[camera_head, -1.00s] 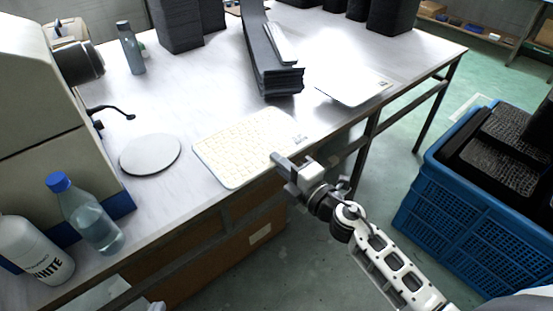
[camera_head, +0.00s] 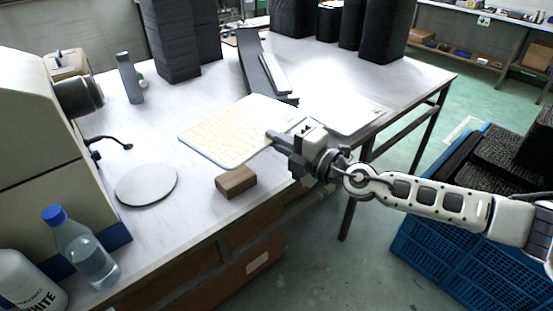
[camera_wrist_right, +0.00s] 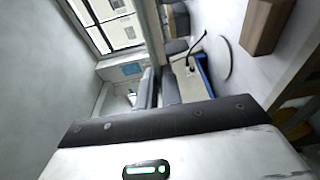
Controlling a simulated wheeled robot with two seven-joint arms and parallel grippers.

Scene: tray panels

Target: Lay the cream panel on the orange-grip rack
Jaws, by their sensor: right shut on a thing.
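The cream panel (camera_head: 228,133) is a thin flat sheet with a faint grid and a pale rim. It is raised above the table near the front edge in the head view. My right gripper (camera_head: 277,138) is shut on its right-hand edge. I cannot make out the panel clearly in the wrist view. I see no orange grips, so I cannot tell which thing is the orange-grip rack. My left gripper is not in view.
A brown block (camera_head: 236,181) sits at the table's front edge, near the panel; the wrist view shows it too (camera_wrist_right: 265,25). A grey disc (camera_head: 146,184), a bottle (camera_head: 86,250) and a machine stand left. A dark stack (camera_head: 262,72) and white panel (camera_head: 350,120) lie behind.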

